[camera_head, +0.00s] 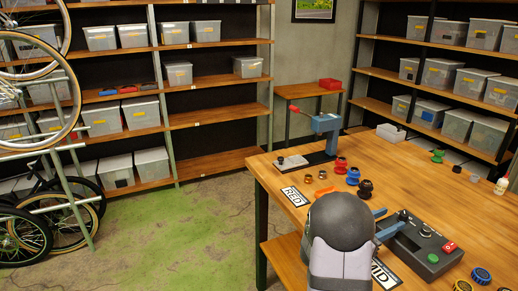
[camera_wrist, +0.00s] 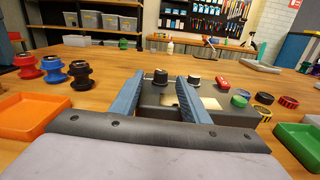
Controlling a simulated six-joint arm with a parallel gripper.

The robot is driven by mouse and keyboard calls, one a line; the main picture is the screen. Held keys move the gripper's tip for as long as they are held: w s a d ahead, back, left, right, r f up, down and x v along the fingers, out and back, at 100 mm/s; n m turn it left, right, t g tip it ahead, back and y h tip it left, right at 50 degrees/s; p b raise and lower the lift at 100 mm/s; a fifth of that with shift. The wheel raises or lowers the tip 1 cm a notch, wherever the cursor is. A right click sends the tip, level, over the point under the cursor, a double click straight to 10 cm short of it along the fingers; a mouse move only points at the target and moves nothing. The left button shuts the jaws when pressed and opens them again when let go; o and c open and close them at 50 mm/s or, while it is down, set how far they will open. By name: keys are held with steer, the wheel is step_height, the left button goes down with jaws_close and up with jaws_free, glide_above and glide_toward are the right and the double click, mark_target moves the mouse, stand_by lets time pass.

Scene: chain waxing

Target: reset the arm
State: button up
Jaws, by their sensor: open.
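My gripper (camera_head: 388,217) has two blue fingers and is above the wooden workbench (camera_head: 330,165), near its front part. In the wrist view my gripper (camera_wrist: 161,76) is open, its fingers spread apart with nothing held between them. A dark control box (camera_head: 420,245) with knobs, a green button and a red switch lies just beyond the fingertips. The box also shows in the wrist view (camera_wrist: 205,115), partly hidden behind the fingers. I cannot tell whether a finger touches it. The dark rounded wrist of my arm hides part of the bench and a label.
Red, blue and black spools (camera_wrist: 54,69) stand left of the box. An orange tray (camera_wrist: 24,113) and a green tray (camera_wrist: 303,142) flank the gripper. A blue stand (camera_head: 326,125) rises at the bench's far left. Several coloured caps (camera_wrist: 264,98) lie right of the box.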

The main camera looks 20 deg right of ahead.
steer(key=s+a+f+m+y+p, duration=0.2)
steer(key=a+m+y, duration=0.4)
steer(key=a, duration=0.8)
steer(key=s+a+f+m+y+p, duration=0.2)
steer(key=s+a+m+y, duration=0.2)
steer(key=a, duration=1.1)
steer(key=s+a+f+m+y+p, duration=0.2)
steer(key=a+m+y, duration=0.5)
steer(key=a, duration=0.8)
steer(key=shift+s+a+m+y+p, duration=0.3)
steer(key=shift+s+y+p, duration=0.1)
steer(key=shift+p, duration=0.2)
